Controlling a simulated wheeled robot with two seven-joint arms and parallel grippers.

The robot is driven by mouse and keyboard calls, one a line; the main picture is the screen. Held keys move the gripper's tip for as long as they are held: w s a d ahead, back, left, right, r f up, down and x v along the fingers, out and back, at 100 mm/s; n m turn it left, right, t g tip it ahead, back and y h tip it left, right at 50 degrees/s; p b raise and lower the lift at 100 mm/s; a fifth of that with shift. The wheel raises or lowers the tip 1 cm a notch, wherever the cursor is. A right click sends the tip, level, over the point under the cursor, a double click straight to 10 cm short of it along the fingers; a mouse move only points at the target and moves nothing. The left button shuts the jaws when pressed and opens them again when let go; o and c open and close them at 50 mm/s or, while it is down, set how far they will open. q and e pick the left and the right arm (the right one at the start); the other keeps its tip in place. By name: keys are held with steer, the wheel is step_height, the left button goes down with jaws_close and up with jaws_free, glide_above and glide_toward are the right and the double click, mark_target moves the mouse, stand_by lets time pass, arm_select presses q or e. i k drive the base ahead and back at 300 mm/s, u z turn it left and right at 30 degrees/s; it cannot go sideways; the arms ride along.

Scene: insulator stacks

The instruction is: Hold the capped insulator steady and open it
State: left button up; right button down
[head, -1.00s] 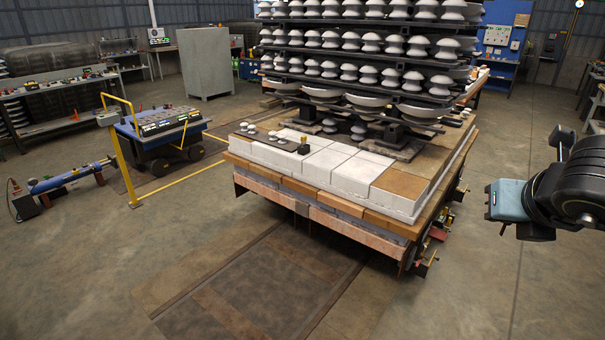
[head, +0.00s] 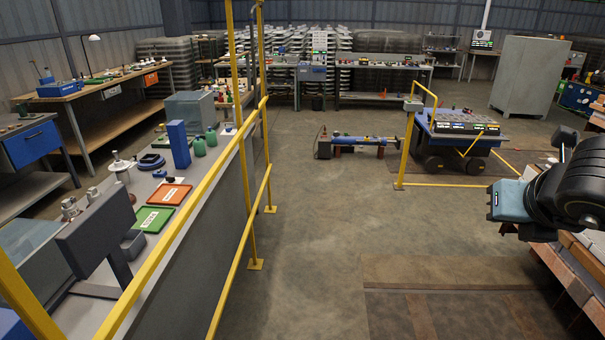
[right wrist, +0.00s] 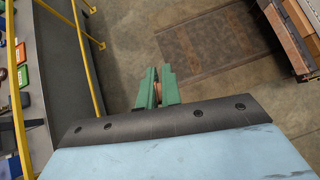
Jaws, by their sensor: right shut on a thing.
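In the right wrist view the two green fingers of my right gripper (right wrist: 158,76) are close together. They are shut on a small brownish thing (right wrist: 158,91), mostly hidden between them, and I cannot tell what it is. The gripper hangs over open floor. In the head view its light blue body shows at the right edge, with the fingers out of sight. A pale, flanged piece with a stem on top (head: 119,164) stands upright on the grey bench at the left. It may be the capped insulator, but it is too small to tell. My left gripper is not in view.
Yellow guard rails (head: 258,130) run along the grey bench. The bench holds a green tray (head: 152,219), an orange tray (head: 170,194), a blue block (head: 179,144) and a dark panel (head: 98,236). The floor (head: 320,235) beyond the rails is clear. A blue cart (head: 455,140) stands behind.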

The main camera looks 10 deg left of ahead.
mark_target(70, 210)
steer(key=u, duration=0.5)
steer(key=i, duration=2.15)
steer(key=u, duration=2.25)
steer(key=i, duration=0.25)
steer(key=u, duration=1.05)
